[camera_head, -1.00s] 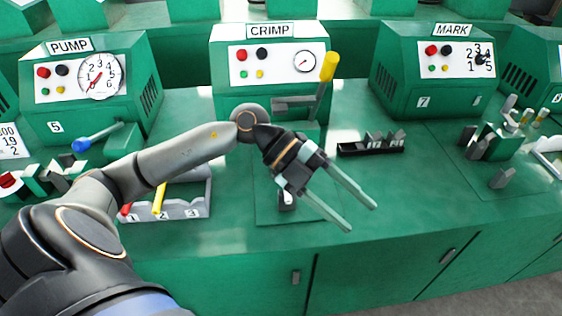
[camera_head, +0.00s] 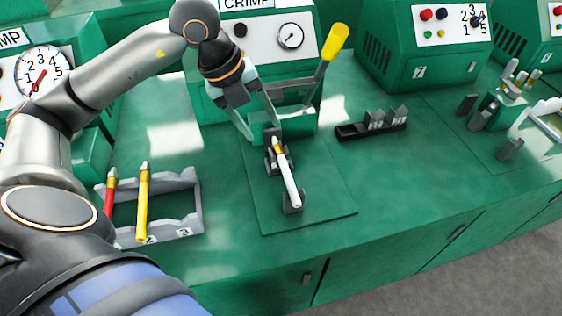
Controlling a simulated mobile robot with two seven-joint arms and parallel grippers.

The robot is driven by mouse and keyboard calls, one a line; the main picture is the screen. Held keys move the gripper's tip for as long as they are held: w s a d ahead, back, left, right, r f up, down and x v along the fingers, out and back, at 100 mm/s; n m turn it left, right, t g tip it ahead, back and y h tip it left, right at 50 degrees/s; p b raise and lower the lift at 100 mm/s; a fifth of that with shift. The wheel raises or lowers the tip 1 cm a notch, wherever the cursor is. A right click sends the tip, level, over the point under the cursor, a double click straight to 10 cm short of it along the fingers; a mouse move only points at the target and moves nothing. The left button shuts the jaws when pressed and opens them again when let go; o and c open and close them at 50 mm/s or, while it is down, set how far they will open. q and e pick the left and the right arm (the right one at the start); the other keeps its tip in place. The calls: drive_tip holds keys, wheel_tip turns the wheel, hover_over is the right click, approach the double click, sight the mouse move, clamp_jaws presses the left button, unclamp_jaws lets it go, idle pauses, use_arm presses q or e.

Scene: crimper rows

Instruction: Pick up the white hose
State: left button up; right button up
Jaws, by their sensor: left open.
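The white hose (camera_head: 290,184) lies in the small grey holders on the crimp station's green plate, in front of the CRIMP machine (camera_head: 266,60). Its far end has a yellowish fitting (camera_head: 278,146) near the crimp jaws. My left gripper (camera_head: 260,132) is open, with its fingers pointing down just above and beyond the hose's far end. I cannot tell whether a finger touches it. The gripper looks empty. My right gripper is not in view.
A grey rack (camera_head: 190,206) at left holds a yellow hose (camera_head: 143,205) and a red hose (camera_head: 109,195). The yellow-handled lever (camera_head: 335,42) stands upright right of my gripper. A black tray (camera_head: 370,128) lies further right. The bench front right of the plate is clear.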

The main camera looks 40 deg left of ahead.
use_arm(q)
hover_over(283, 165)
drive_tip(key=s+a, duration=0.1)
drive_tip(key=a, duration=0.1)
wheel_tip(283, 165, down, 7)
drive_tip(key=f, duration=0.1)
drive_tip(key=d+f, duration=0.1)
drive_tip(key=f, duration=0.1)
drive_tip(key=shift+w+d+f, duration=0.1)
drive_tip(key=shift+d+f, duration=0.2)
drive_tip(key=shift+f, duration=0.1)
drive_tip(key=shift+w+f, duration=0.15)
drive_tip(key=shift+f, duration=0.25)
clamp_jaws()
